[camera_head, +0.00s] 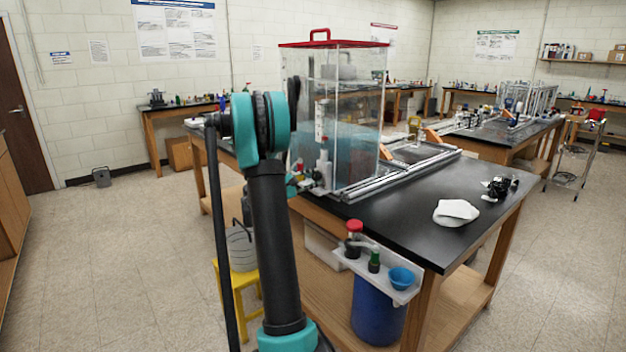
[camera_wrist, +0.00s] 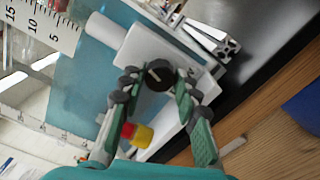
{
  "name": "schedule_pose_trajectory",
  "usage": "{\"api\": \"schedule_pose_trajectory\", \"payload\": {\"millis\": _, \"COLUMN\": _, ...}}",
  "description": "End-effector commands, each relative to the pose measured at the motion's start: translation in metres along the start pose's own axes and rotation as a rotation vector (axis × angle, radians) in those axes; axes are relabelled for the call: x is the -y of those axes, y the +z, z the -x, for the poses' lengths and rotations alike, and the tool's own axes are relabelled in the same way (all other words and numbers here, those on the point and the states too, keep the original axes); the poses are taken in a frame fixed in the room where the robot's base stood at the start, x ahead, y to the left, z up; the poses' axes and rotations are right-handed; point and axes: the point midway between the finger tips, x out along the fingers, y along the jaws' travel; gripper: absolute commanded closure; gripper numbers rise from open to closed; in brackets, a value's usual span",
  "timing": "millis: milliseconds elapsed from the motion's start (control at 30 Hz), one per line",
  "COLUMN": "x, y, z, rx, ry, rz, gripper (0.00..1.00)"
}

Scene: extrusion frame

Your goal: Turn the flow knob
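The flow knob (camera_wrist: 158,75) is a round dark knob with a pale pointer mark, on a white block (camera_wrist: 140,48) beside the clear tank in the wrist view. My gripper (camera_wrist: 157,80) has its two green, grey-padded fingers on either side of the knob. The fingers are apart, with a small gap seeming to show at each side; contact is not clear. In the head view my arm reaches to the tank's near lower corner, and the knob cannot be made out there.
A red-lidded clear tank (camera_head: 345,95) with blue water stands on the black bench (camera_head: 400,215). A red and yellow part (camera_wrist: 137,133) sits close to my left finger. A white cloth (camera_head: 456,212) and a small shelf with bottles (camera_head: 400,294) are at the right.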

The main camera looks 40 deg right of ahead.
Motion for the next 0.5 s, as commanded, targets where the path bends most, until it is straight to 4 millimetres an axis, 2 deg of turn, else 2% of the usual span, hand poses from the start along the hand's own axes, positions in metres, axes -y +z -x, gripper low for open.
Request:
{"api": "schedule_pose_trajectory", "payload": {"millis": 33, "x": -0.0001, "y": -0.0002, "z": 0.0001, "rx": 0.000, "ry": 0.000, "rz": 0.000, "gripper": 0.61}}
{"api": "schedule_pose_trajectory", "payload": {"millis": 100, "x": -0.0002, "y": 0.0000, "z": -0.0001, "rx": 0.000, "ry": 0.001, "rz": 0.000, "gripper": 0.52}}
{"api": "schedule_pose_trajectory", "payload": {"millis": 133, "x": -0.0002, "y": 0.0000, "z": -0.0001, "rx": 0.000, "ry": 0.001, "rz": 0.000, "gripper": 0.51}}
{"api": "schedule_pose_trajectory", "payload": {"millis": 500, "x": -0.0006, "y": 0.0002, "z": 0.0057, "rx": 0.001, "ry": 0.001, "rz": 0.000, "gripper": 0.51}}
